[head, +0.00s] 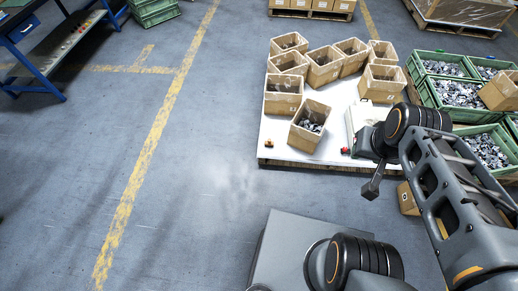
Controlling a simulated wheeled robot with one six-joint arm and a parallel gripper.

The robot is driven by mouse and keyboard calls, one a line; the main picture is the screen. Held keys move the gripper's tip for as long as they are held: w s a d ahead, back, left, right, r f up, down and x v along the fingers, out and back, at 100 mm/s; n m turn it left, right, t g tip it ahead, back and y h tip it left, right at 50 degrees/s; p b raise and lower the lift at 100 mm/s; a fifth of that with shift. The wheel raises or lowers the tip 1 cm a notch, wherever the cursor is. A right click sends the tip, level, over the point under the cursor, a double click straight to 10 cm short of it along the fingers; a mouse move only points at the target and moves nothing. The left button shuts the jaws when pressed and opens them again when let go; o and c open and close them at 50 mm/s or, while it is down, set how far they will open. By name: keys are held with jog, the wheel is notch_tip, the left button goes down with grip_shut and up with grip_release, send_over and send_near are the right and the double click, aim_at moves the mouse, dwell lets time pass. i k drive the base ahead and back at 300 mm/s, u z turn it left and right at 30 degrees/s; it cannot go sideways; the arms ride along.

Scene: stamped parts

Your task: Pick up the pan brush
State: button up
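I cannot make out a pan brush for certain in the head view. A small brown object (269,144) lies at the front left edge of the white-topped pallet (277,128). A small red object (346,151) lies near its front edge, to the right. My gripper (371,189) points down just in front of the pallet's front edge, right of and nearer than the red object. Its fingers are too small and dark to tell whether they are open or shut. I see nothing clearly held. My arm hides part of the pallet's right side.
Several open cardboard boxes (283,93) with metal parts stand on the pallet. Green crates (431,96) of parts stand at the right. A blue-framed bench (50,50) stands at the upper left. The grey floor with yellow lines (150,150) is clear at left and centre.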

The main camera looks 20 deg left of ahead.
aim_at(269, 144)
jog(key=u, duration=0.85)
jog(key=k, duration=1.15)
jog(key=u, duration=1.05)
jog(key=i, duration=3)
jog(key=z, duration=1.55)
jog(key=i, duration=0.9)
jog(key=z, duration=1.25)
jog(key=i, duration=0.25)
jog(key=z, duration=0.2)
